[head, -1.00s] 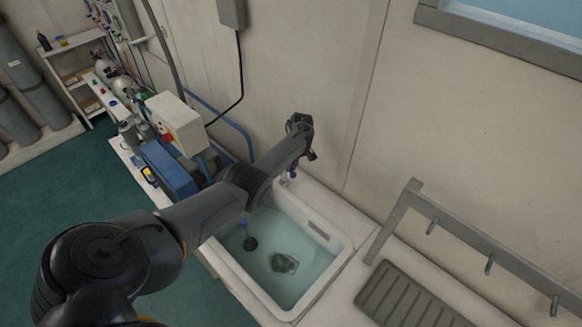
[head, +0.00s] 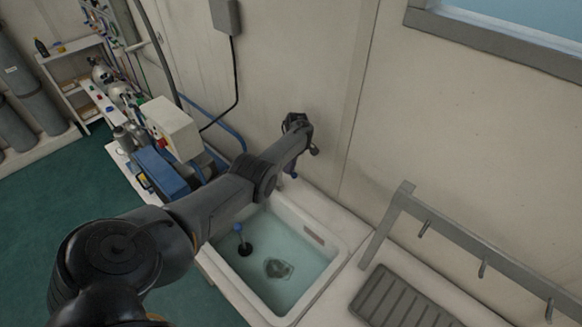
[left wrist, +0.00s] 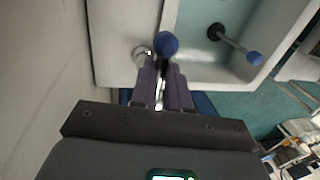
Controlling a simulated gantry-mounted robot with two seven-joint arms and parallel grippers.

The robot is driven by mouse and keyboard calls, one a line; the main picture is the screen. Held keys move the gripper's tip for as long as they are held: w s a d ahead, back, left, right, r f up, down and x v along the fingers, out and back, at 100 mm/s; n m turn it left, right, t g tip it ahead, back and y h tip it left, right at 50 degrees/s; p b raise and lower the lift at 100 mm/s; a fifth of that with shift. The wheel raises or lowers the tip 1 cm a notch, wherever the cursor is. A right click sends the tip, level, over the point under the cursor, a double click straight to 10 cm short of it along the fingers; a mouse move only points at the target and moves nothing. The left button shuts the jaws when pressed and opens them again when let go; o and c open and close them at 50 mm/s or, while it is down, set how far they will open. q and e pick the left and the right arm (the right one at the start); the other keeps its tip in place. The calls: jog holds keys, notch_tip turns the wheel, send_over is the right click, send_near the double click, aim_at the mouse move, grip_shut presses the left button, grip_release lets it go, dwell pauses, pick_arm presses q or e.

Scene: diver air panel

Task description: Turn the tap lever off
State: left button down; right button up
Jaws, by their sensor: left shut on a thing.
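The tap lever, a thin metal stem with a blue ball knob (left wrist: 166,43), shows in the left wrist view. My left gripper (left wrist: 164,82) is shut on the lever just below the knob, with a purple finger on each side. A round metal tap part (left wrist: 142,54) is just left of the knob. In the head view, my left gripper (head: 292,168) is at the back of the sink by the wall, and my wrist mostly hides the tap. The sink (head: 338,252) holds water with a ripple patch (head: 278,268). My right gripper is not in view.
A blue-knobbed rod with a black base (head: 245,248) stands in the sink. A ribbed drain mat (head: 395,300) and a grey peg rack (head: 455,235) are to the right. A white box (head: 172,127) and blue case (head: 160,170) crowd the left side.

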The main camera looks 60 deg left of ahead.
pick_arm(q)
jog(key=shift+f, duration=0.1)
jog(key=c, duration=1.1)
grip_release()
jog(key=shift+a, duration=0.1)
jog(key=shift+r, duration=0.2)
notch_tip(320, 180, up, 10)
jog(key=w+p, duration=0.1)
jog(key=w, duration=0.1)
jog(key=shift+a+r, duration=0.15)
jog(key=shift+a, duration=0.2)
jog(key=shift+s, duration=0.1)
